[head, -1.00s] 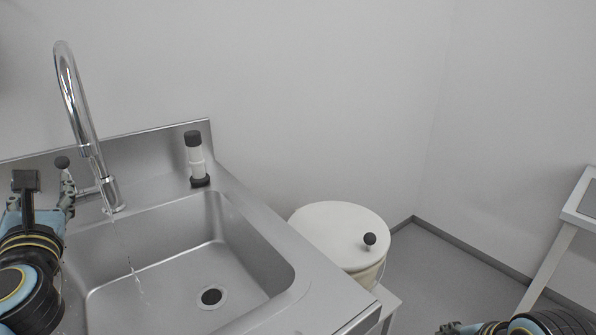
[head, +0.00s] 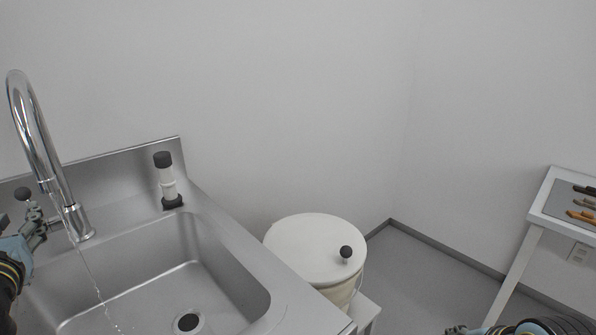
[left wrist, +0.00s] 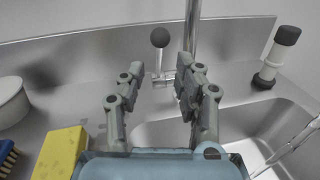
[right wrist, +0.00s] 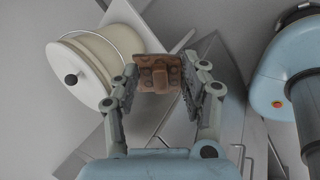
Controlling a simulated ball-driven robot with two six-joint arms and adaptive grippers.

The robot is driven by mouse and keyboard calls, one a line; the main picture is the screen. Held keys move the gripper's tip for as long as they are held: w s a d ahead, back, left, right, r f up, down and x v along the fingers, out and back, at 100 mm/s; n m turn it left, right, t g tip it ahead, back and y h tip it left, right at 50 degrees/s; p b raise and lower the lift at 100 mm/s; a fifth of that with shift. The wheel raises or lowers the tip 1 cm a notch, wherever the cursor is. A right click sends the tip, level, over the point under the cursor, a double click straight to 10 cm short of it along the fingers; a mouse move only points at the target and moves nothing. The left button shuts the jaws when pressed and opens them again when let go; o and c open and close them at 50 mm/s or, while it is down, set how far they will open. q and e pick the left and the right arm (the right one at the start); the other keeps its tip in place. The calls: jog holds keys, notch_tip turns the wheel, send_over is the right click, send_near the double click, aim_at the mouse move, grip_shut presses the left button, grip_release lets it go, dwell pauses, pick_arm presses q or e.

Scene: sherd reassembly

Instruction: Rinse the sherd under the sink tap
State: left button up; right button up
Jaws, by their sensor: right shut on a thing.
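The sherd (right wrist: 158,72) is a brown, spotted piece with a raised block on its face. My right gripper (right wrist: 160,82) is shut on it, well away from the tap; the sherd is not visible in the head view. The chrome tap (head: 40,140) curves over the steel sink (head: 228,268), and a thin stream of water (head: 92,275) falls from it. My left gripper (head: 38,222) is open by the tap's lever. In the left wrist view the lever's black knob (left wrist: 160,37) shows beyond the gap between the fingers, with nothing held.
A white-and-black cylinder (head: 167,182) stands on the sink's back corner. A lidded white bucket (head: 318,250) stands right of the sink. A white table (head: 538,205) with tools is at far right. A yellow sponge (left wrist: 62,150) and blue brush (left wrist: 6,155) lie near my left gripper.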

aim_at(29, 201)
pick_arm(q)
jog(key=x, duration=0.7)
jog(key=shift+w+a, duration=0.2)
jog(key=shift+w, duration=0.05)
grip_shut()
